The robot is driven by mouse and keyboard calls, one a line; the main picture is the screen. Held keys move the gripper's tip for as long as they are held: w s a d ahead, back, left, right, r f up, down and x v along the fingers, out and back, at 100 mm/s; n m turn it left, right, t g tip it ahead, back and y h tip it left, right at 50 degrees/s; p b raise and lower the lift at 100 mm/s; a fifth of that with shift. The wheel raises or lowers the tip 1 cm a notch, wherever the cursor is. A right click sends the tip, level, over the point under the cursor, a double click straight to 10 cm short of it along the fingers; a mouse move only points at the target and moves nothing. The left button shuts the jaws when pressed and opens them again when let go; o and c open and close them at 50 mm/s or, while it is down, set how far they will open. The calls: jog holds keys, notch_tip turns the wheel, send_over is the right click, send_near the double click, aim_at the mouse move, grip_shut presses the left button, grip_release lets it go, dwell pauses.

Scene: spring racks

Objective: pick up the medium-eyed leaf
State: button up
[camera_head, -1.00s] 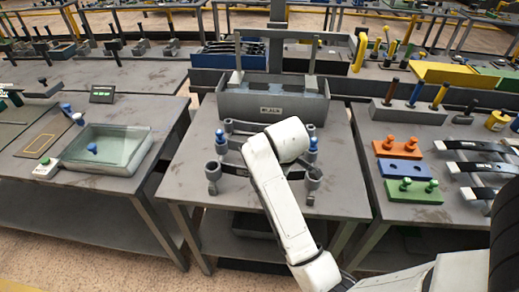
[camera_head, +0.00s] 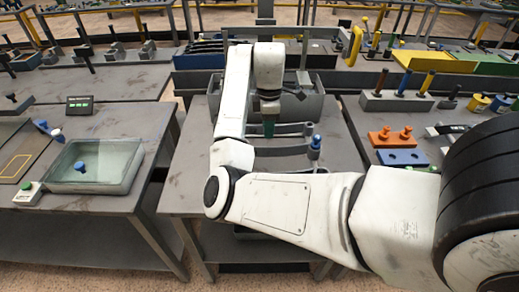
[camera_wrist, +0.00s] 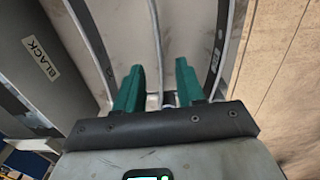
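Several leaf-spring strips lie across the rack on the middle table in front of me; one far strip (camera_head: 291,130) and one nearer strip (camera_head: 281,151) show past my arm. Which one is the medium-eyed leaf, I cannot tell, as my arm hides much of them and their eyes. My gripper (camera_head: 269,128) points down over the far strips. In the wrist view its two teal fingers (camera_wrist: 159,90) are apart, with a thin strip (camera_wrist: 156,50) running up from between them. I cannot tell whether they touch it. Another strip (camera_wrist: 219,50) is right of the fingers.
A grey bin stands behind the rack; its wall labelled BLACK (camera_wrist: 35,62) is at left in the wrist view. A blue-topped post (camera_head: 315,142) stands at the rack's right. A glass-walled tray (camera_head: 95,168) is on the left table, coloured blocks (camera_head: 403,158) on the right.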

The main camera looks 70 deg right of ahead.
aim_at(269, 147)
notch_tip(269, 147, down, 6)
jog(key=b, duration=0.2)
jog(key=shift+r+b, duration=0.1)
jog(key=shift+b, duration=0.2)
jog(key=shift+s+d+f, duration=0.15)
jog(key=shift+f, duration=2.3)
grip_shut()
